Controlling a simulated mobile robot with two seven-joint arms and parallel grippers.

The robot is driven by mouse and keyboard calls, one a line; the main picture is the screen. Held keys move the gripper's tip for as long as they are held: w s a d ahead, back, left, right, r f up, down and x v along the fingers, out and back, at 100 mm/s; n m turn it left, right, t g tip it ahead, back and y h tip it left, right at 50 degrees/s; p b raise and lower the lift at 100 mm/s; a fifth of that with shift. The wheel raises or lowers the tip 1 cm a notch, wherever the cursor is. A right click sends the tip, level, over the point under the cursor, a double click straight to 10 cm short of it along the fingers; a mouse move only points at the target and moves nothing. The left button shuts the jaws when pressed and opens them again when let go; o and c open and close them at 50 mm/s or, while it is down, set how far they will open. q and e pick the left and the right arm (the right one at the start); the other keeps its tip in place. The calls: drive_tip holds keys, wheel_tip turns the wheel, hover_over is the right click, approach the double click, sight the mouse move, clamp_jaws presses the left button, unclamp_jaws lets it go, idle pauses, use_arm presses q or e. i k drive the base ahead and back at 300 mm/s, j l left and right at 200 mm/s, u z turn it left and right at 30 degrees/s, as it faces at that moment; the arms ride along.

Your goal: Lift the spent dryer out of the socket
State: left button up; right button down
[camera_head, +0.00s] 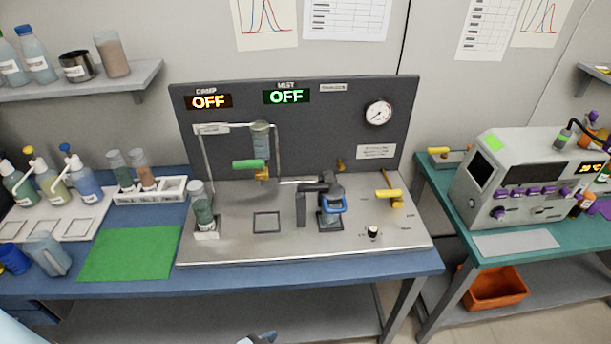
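A clear cylinder with grey-green filling and a pale cap, which looks like the dryer (203,208), stands upright in a small white socket (207,235) at the left front of the steel bench unit. The lower end of the cylinder is hidden by the socket. The tip of what appears to be my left gripper (262,338) shows at the bottom edge, dark with a blue part. It is well below and in front of the socket, apart from it. Its fingers are mostly cut off. My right gripper is not in view.
A white rack (150,195) left of the unit holds two similar cylinders, one greenish, one brownish. A green mat (130,253) lies empty in front.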

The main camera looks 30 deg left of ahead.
sight(201, 207)
drive_tip(key=j+u, duration=0.1)
drive_tip(key=u, duration=1.45)
drive_tip(key=i+l, duration=0.05)
